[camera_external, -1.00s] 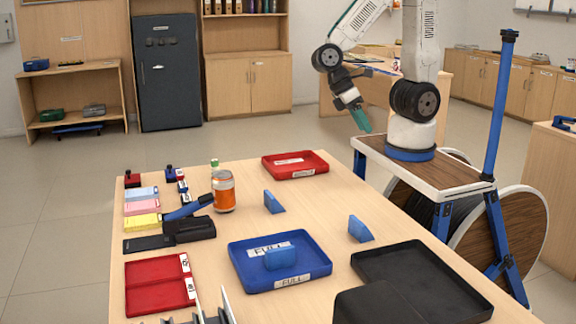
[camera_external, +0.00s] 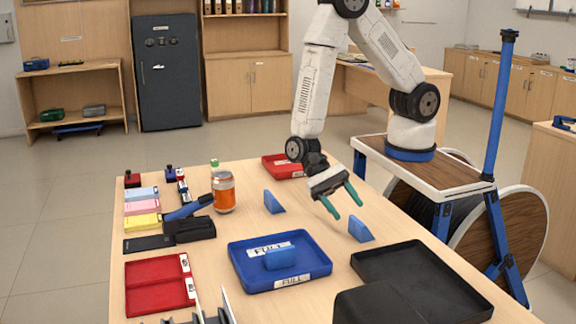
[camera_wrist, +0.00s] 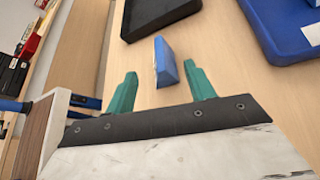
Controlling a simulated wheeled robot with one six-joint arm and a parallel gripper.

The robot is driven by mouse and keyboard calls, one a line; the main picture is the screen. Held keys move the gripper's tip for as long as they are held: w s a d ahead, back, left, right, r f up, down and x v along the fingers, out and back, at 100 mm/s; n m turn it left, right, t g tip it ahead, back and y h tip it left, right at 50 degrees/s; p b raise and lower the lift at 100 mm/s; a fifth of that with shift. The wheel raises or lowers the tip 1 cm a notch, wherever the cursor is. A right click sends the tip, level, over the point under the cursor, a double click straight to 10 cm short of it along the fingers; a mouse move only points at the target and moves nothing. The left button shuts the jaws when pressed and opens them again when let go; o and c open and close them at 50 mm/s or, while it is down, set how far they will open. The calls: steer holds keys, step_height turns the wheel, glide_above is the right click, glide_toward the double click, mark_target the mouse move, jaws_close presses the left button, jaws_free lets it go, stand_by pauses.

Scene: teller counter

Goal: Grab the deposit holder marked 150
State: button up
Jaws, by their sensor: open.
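Several blue wedge-shaped holders show; no 150 mark is readable on any of them. One holder (camera_external: 361,230) stands on the table near the black tray, just beyond my gripper. Another holder (camera_external: 273,203) stands to the left, and a third (camera_external: 280,259) lies in the blue tray labelled FULL. My gripper (camera_external: 348,211) is open and empty, its green fingers pointing down towards the right-hand holder. In the wrist view, that holder (camera_wrist: 165,64) lies ahead, between the lines of the open fingers (camera_wrist: 160,70), and appears apart from them.
The blue FULL tray (camera_external: 243,272) and black tray (camera_external: 472,300) lie at the front. A red tray (camera_external: 275,163) sits behind my gripper. An orange can (camera_external: 225,194), a stapler-like black item (camera_external: 193,230) and notes stand left. Bare table surrounds the right-hand holder.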

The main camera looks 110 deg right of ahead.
mark_target(353, 217)
steer(key=x, duration=0.7)
steer(key=shift+w, duration=0.2)
steer(key=shift+r, duration=0.1)
steer(key=c, duration=1)
